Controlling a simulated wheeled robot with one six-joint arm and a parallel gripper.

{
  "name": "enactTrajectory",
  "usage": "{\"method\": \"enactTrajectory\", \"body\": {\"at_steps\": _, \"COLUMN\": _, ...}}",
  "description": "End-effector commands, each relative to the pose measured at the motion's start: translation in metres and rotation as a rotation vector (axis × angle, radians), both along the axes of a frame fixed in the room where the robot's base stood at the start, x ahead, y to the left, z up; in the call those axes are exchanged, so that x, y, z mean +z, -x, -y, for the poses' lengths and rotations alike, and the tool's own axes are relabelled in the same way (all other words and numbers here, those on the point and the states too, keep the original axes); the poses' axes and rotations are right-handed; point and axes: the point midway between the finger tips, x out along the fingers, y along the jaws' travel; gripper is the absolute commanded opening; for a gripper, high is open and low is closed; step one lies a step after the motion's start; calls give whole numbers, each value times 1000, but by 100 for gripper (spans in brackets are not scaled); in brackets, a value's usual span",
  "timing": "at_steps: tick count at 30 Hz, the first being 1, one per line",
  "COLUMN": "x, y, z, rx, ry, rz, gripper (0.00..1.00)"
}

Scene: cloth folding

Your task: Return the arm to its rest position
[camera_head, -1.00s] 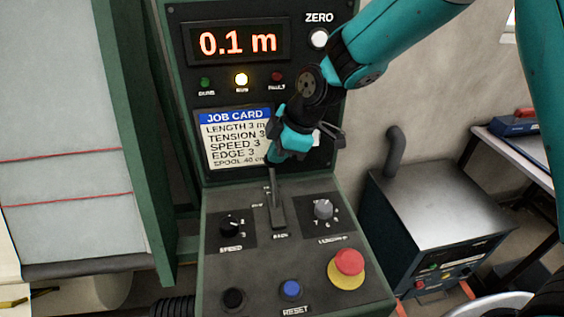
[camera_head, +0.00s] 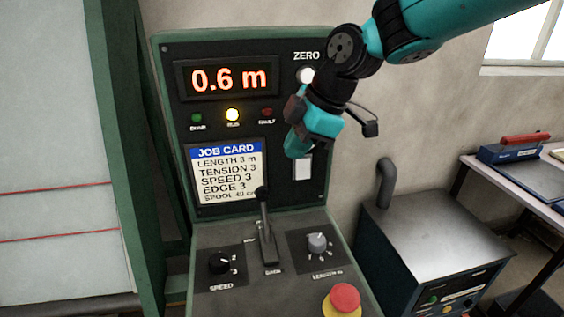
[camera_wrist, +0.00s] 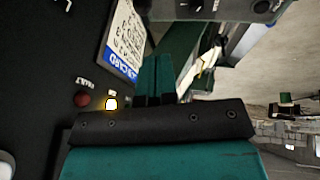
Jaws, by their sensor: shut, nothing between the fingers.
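My gripper (camera_head: 298,146) is teal and hangs in front of the right part of the control panel (camera_head: 180,120) in the head view. It is shut and empty, above and to the right of the black lever (camera_head: 265,225), and apart from it. In the wrist view the closed teal fingers (camera_wrist: 157,78) show side by side near the job card (camera_wrist: 126,38). The arm reaches in from the upper right. The display (camera_head: 228,79) reads 0.6 m and the yellow lamp (camera_head: 233,114) is lit.
The console holds a speed knob (camera_head: 220,262), a length knob (camera_head: 317,243) and a red stop button (camera_head: 345,298). A dark metal cabinet (camera_head: 435,235) with a bent pipe stands to the right, beside a table (camera_head: 545,200). White cloth (camera_head: 50,130) with red lines hangs at left.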

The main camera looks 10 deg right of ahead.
Motion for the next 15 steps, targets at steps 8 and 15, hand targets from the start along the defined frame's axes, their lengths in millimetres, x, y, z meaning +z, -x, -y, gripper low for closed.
{"method": "enactTrajectory", "body": {"at_steps": 8, "x": 8, "y": 103, "z": 8, "rx": -367, "ry": -53, "rz": -250, "gripper": 0}}
{"method": "enactTrajectory", "body": {"at_steps": 15, "x": -7, "y": 206, "z": 23, "rx": -784, "ry": -65, "rz": -505, "gripper": 0}}
